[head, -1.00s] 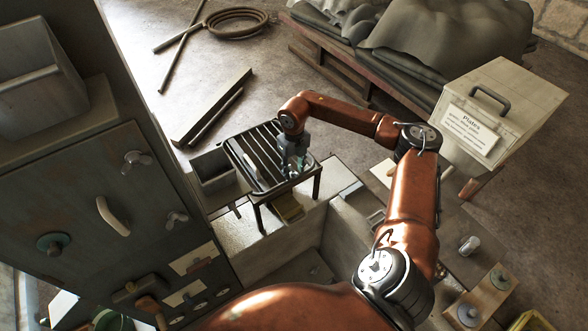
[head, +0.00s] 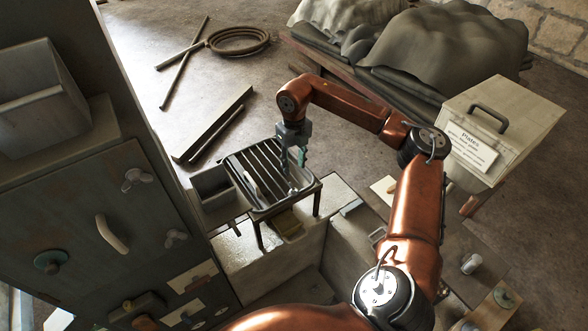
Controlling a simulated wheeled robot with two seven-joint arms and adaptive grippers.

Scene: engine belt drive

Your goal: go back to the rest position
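My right gripper (head: 294,168) hangs at the end of the red-brown arm, pointing down over the right side of the slatted rack (head: 314,190). I cannot tell whether its fingers are open or shut, as they are small and dark against the rack. Something light-coloured shows at the fingertips, and I cannot tell whether it is held. A pale, long piece (head: 250,186) lies at the left part of the rack. My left gripper is not in view.
A dark cabinet (head: 75,215) with handles and knobs stands at the left. A box labelled Plates (head: 520,118) is at the right. An open grey bin (head: 215,203) sits beside the rack. A coiled hose (head: 238,40), metal bars (head: 215,125) and covered heaps (head: 440,45) lie beyond.

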